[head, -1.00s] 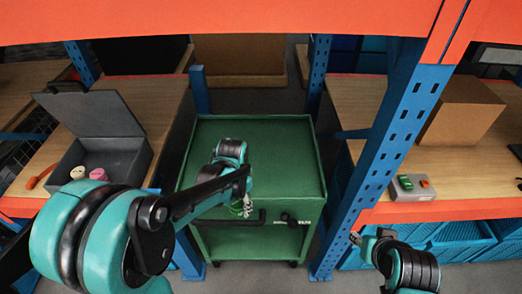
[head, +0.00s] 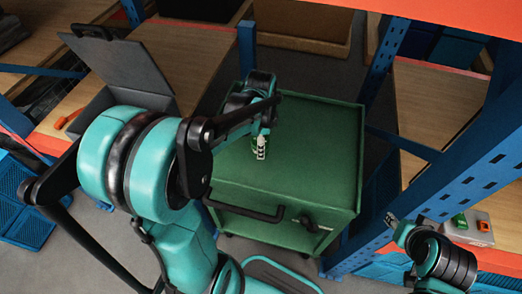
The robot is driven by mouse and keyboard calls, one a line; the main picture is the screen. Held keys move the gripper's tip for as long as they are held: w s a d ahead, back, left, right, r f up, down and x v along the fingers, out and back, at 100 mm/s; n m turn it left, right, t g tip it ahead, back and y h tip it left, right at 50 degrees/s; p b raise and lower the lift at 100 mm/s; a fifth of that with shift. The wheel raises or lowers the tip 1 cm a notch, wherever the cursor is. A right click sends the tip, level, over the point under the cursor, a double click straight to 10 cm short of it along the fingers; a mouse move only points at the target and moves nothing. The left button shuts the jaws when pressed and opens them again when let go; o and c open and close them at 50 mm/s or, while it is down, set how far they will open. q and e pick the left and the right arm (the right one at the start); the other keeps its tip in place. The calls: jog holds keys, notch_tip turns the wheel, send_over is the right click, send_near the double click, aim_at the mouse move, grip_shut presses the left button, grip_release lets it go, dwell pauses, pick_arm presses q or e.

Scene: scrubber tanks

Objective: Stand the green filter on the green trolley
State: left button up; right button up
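The green trolley (head: 320,165) stands in the middle of the head view, with a flat green top and a dark handle at its front. My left gripper (head: 261,150) is over the left part of its top, pointing down. Bright green bits of the green filter (head: 254,143) show at its pale fingers, which look shut on it. The fingers hide most of the filter, and I cannot tell whether it touches the top. My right gripper (head: 391,219) is at the right, off the trolley, empty; its finger gap is too small to judge.
A grey open case (head: 120,100) with its lid up stands on the left shelf, near an orange-handled tool (head: 68,119). A grey box with green and orange parts (head: 480,240) is on the right shelf. Blue posts (head: 247,50) flank the trolley. The rest of its top is clear.

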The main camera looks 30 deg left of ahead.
pick_arm(q)
jog(key=shift+w+a+f+b, duration=0.35)
jog(key=shift+w+a+f, duration=0.55)
jog(key=shift+w+a, duration=0.1)
jog(key=shift+f+b, duration=0.95)
jog(key=shift+f, duration=0.95)
jog(key=shift+f, duration=0.15)
jog(key=o, duration=1.1)
